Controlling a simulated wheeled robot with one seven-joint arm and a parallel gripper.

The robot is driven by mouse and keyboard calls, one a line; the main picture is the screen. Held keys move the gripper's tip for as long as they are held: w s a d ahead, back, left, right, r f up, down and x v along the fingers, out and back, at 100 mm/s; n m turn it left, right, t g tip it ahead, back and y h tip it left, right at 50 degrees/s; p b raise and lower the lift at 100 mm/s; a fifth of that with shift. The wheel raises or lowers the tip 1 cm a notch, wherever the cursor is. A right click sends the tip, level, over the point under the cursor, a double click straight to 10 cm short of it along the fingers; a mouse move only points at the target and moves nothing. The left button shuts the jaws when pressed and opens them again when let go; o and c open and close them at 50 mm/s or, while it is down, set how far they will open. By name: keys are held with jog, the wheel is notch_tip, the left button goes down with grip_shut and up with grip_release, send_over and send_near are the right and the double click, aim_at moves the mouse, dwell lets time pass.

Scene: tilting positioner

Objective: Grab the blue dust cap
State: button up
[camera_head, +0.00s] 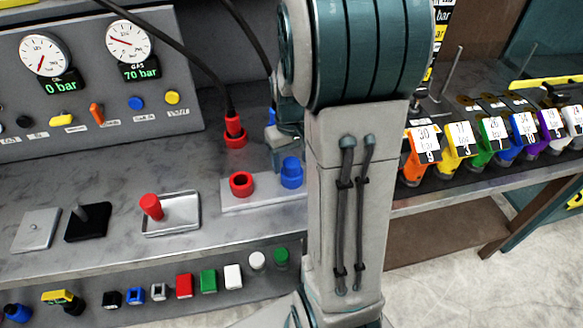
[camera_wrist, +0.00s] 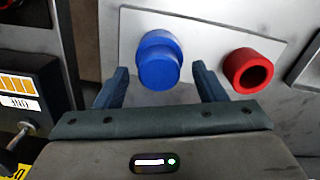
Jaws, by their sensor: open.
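The blue dust cap (camera_head: 291,173) stands upright on a pale plate (camera_head: 232,204) on the bench, close beside my arm. It also shows in the wrist view (camera_wrist: 158,66), as a stepped blue cylinder just beyond and between my two fingers. My gripper (camera_wrist: 161,73) is open, with one finger on each side of the cap in the picture. I cannot tell how much distance lies between the fingertips and the cap. In the head view my arm hides most of the gripper.
An open red socket (camera_wrist: 249,71) sits on the same plate, close to one finger. A red hose coupling (camera_head: 234,131) stands behind it. A tray with a red-handled piece (camera_head: 151,206) is to the left. Several coloured tagged items (camera_head: 470,141) line the right shelf.

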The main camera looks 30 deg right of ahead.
jog(key=shift+f, duration=0.7)
jog(key=c, duration=1)
jog(key=shift+c, duration=0.2)
jog(key=shift+r, duration=0.15)
